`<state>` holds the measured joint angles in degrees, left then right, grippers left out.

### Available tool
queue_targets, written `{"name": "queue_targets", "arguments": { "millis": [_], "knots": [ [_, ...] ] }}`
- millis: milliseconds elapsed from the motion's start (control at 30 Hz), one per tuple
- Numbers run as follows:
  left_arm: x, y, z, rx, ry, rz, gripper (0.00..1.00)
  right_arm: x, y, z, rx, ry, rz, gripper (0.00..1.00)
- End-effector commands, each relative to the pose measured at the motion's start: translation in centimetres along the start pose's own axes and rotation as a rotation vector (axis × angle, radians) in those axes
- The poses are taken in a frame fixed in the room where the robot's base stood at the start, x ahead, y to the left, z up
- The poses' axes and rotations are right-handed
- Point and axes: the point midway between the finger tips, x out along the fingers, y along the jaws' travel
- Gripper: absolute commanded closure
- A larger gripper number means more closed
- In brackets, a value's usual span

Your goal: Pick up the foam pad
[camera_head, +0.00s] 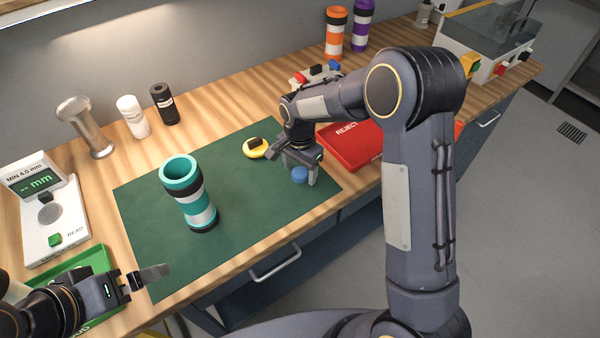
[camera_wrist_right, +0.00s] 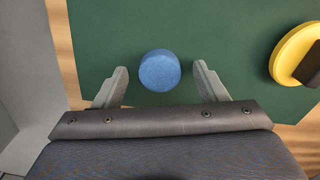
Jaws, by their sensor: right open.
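The foam pad (camera_head: 300,174) is a small blue round piece on the green mat (camera_head: 245,205), near the mat's right front edge. In the right wrist view the pad (camera_wrist_right: 160,71) lies between the tips of my right gripper (camera_wrist_right: 160,80), with a gap on each side. In the head view my right gripper (camera_head: 301,176) points down over the pad, with its fingers apart. My left gripper (camera_head: 152,274) is at the lower left, away from the pad; its finger gap is not clear.
A yellow disc with a black block (camera_head: 256,149) lies left of my right gripper. A teal and white tube (camera_head: 194,207) stands on the mat. A red REJECT tray (camera_head: 350,150) is to the right. A gauge (camera_head: 54,220) and green tray (camera_head: 88,262) are at the left.

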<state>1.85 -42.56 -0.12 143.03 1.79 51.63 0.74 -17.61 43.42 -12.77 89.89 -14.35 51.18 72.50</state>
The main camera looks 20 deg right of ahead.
Motion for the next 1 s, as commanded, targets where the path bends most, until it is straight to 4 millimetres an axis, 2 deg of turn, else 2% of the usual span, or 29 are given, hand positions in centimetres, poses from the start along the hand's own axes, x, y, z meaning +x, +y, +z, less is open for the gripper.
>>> {"name": "queue_targets", "arguments": {
  "millis": [100, 400, 467, 833, 1000],
  "knots": [
    [0.0, 0.0, 0.0, 0.000, 0.000, 0.000, 0.00, 0.0, 0.0, 0.0, 0.000, 0.000, 0.000, 0.37],
    [0.0, 0.0, 0.0, 0.000, 0.000, 0.000, 0.00, -0.1, 0.0, 0.0, 0.000, 0.000, -0.001, 0.76],
    [0.0, 0.0, 0.0, 0.000, 0.000, 0.000, 0.00, -0.1, 0.0, 0.0, 0.000, 0.000, -0.001, 0.82],
    [0.1, 0.0, 0.0, 0.000, 0.000, 0.000, 0.00, -0.3, 0.0, 0.0, 0.000, 0.001, -0.002, 0.82],
    [0.2, -0.1, 0.1, 0.000, 0.000, 0.000, 0.00, -1.8, -0.1, 0.0, 0.000, 0.002, -0.005, 0.82]
  ]
}}
